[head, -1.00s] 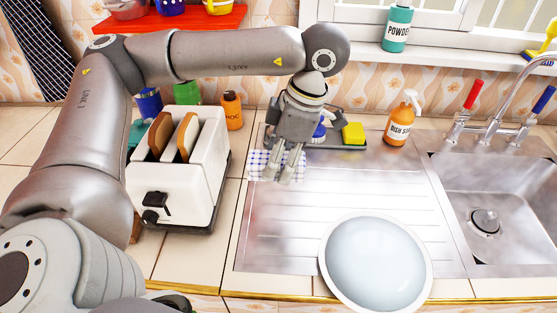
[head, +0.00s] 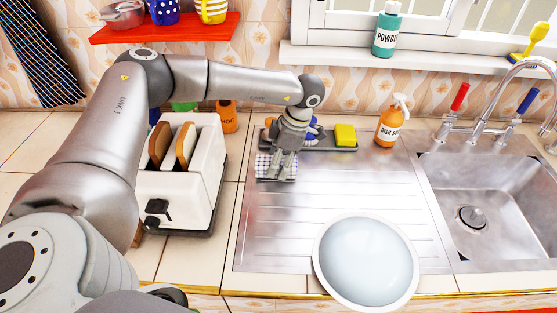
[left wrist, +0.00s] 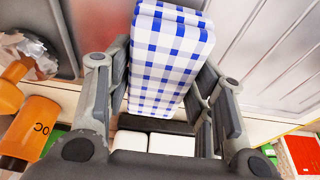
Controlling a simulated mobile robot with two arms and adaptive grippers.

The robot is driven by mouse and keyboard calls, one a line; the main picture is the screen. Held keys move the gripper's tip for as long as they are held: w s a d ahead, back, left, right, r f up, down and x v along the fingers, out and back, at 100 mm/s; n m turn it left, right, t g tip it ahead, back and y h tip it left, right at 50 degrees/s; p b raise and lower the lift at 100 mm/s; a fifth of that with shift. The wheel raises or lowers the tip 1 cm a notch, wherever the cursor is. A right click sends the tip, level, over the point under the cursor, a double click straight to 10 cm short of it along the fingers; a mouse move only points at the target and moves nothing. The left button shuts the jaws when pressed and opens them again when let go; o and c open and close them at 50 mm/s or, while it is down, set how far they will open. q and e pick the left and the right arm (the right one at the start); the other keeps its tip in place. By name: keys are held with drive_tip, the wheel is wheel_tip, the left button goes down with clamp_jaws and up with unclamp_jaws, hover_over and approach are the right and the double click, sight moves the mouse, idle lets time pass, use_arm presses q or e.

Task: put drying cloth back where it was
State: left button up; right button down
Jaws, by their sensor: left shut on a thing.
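The drying cloth (head: 262,165), a folded blue-and-white checked one, is at the back left of the steel draining board, next to the dark tray. My left gripper (head: 279,169) points down and is shut on it. In the left wrist view the cloth (left wrist: 170,60) stands between the two fingers. I cannot tell whether the cloth touches the surface below. My right gripper is not in view.
The dark tray (head: 318,147) with a yellow sponge (head: 345,135) lies behind the gripper. A white toaster (head: 180,185) stands to the left. An orange soap bottle (head: 391,122) is at the right. A plate (head: 366,262) lies in front, and the board between is clear.

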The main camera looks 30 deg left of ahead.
use_arm(q)
drive_tip(key=shift+f, duration=0.3)
drive_tip(key=shift+f, duration=0.2)
drive_tip(key=o, duration=0.9)
